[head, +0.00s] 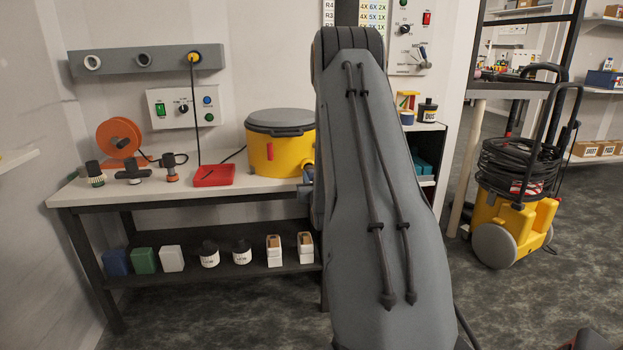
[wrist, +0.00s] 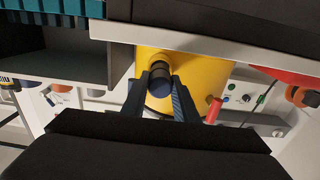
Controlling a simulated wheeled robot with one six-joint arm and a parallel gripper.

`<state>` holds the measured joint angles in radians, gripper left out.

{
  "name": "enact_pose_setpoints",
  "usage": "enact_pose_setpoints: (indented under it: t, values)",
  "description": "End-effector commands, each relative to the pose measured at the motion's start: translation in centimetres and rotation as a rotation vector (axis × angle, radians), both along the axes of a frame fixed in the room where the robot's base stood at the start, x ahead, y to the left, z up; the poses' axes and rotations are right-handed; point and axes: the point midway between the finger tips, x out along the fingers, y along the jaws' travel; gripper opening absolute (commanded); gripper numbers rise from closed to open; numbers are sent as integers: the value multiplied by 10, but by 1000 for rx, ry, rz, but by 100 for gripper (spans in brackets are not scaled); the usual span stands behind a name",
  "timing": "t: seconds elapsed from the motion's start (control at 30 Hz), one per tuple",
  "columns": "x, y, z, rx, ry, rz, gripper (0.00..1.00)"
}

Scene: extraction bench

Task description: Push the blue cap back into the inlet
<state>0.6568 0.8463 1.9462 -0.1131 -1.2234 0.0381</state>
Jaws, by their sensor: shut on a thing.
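The yellow drum (head: 270,150) with a grey lid stands at the right end of the bench, and its inlet stub (head: 308,166) sticks out on the right side. In the wrist view the drum (wrist: 205,70) appears upside down. My gripper (wrist: 161,84) is in front of the drum, with its two fingers shut on the blue cap (wrist: 160,72), which looks dark and round there. The cap is at the inlet; I cannot tell how deep it sits. In the head view my arm hides most of the gripper and cap.
The bench (head: 70,192) also holds a red tray (head: 214,176), an orange reel (head: 118,138) and several dark fittings. A shelf unit (head: 430,128) stands close on the right of the drum. A yellow machine (head: 515,215) stands farther right; floor between is clear.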

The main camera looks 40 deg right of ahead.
Motion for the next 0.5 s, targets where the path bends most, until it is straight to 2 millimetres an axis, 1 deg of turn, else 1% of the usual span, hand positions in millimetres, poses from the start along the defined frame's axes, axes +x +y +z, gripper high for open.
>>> enact_pose_setpoints:
  t: [0.5]
  values:
    - [11,-6,0,-1,-1,0,0]
